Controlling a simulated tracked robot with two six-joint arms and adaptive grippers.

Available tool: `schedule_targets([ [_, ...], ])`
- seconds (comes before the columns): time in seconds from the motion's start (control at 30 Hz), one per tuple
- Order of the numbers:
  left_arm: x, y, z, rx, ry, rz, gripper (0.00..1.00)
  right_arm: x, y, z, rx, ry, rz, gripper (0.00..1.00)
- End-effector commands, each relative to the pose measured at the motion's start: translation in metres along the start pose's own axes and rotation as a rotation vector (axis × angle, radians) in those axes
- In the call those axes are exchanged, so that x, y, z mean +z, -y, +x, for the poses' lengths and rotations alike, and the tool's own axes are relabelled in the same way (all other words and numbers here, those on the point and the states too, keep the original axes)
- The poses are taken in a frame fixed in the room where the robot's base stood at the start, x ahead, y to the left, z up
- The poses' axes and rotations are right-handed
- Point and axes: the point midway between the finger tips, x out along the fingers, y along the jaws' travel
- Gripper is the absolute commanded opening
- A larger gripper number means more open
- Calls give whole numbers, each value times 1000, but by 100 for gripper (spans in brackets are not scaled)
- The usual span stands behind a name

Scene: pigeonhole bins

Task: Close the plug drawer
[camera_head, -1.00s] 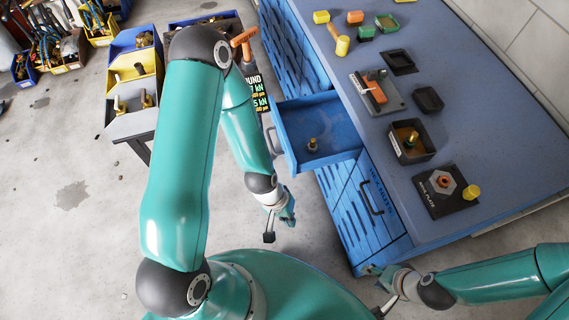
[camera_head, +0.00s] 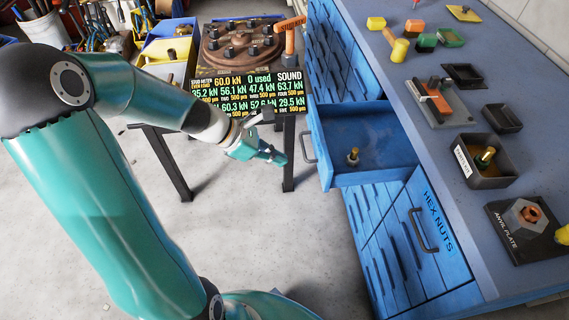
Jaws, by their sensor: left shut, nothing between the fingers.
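The open blue drawer (camera_head: 378,180) juts out to the left from the blue cabinet below the worktop. A small brass plug (camera_head: 352,156) stands upright inside it. The drawer's front panel and grey handle (camera_head: 308,148) face left, toward my left arm. My left gripper (camera_head: 277,157) is shut and empty, just left of the drawer handle, with a small gap that looks clear of it. Its arm comes in from the left. My right gripper is out of view.
The worktop (camera_head: 450,195) holds black trays, an anvil plate (camera_head: 528,228) and several small coloured parts. A closed drawer labelled HEX NUTS (camera_head: 425,240) lies below. A stand with a readout board (camera_head: 248,95) and bolted disc is behind my left gripper. Floor in front is clear.

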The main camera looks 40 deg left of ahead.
Motion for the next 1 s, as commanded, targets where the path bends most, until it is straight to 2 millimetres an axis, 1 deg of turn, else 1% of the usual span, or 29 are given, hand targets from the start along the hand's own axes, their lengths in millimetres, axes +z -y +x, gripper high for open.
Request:
schedule_targets([
  [0.03,-2,1,12,-7,0,2,0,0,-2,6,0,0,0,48],
  [0.3,-3,2,69,-7,-1,5,0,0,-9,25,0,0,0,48],
  [0.37,-3,2,80,-6,-2,4,0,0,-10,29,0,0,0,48],
  [0.5,15,2,93,-4,-1,8,0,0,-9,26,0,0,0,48],
  [0.6,22,1,100,-3,-3,7,0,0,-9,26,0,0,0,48],
  [0.77,27,1,105,-3,-3,5,0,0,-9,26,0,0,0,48],
  [1.0,28,1,105,-2,-3,5,0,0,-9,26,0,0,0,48],
])
